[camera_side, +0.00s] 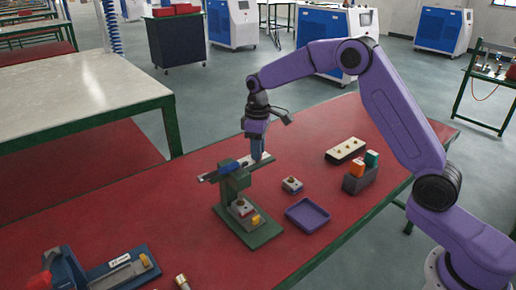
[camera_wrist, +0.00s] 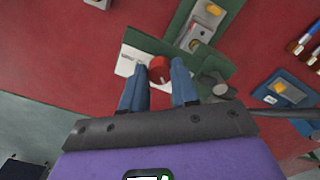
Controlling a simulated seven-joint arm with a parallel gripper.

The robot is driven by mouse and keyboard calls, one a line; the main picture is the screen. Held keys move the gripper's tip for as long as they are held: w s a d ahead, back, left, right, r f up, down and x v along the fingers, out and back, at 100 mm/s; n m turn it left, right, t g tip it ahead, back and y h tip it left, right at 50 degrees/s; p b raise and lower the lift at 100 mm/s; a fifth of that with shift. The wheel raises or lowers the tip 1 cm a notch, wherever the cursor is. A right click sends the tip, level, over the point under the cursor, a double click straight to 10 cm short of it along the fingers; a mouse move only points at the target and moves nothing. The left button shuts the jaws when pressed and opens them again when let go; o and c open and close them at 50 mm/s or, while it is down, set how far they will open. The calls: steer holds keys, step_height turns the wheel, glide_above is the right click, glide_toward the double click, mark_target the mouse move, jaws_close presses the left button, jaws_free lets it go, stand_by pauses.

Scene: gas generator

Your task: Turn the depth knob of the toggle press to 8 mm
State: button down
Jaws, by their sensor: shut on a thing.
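The green toggle press (camera_side: 234,184) stands on the red table in the side view, with a pale plate and a blue part at its top. In the wrist view its red depth knob (camera_wrist: 159,72) sits beside a white marked plate (camera_wrist: 127,66); the marks are too small to read. My gripper (camera_wrist: 159,67) reaches down over the press top, its two blue fingers on either side of the knob and shut on it. In the side view my gripper (camera_side: 258,158) hides the knob.
A purple tray (camera_side: 307,215), a small grey block (camera_side: 292,185), a dark holder with orange and green items (camera_side: 359,180) and a white-topped strip (camera_side: 345,150) stand right of the press. A blue device (camera_side: 105,275) lies at the front left.

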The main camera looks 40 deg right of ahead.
steer(key=m, duration=0.4)
steer(key=shift+m, duration=0.3)
steer(key=m, duration=0.4)
steer(key=shift+m, duration=0.3)
steer(key=c, duration=0.8)
jaws_free()
steer(key=shift+c, duration=0.2)
step_height(320, 180, up, 18)
steer(key=shift+f, duration=0.25)
steer(key=shift+a, duration=0.1)
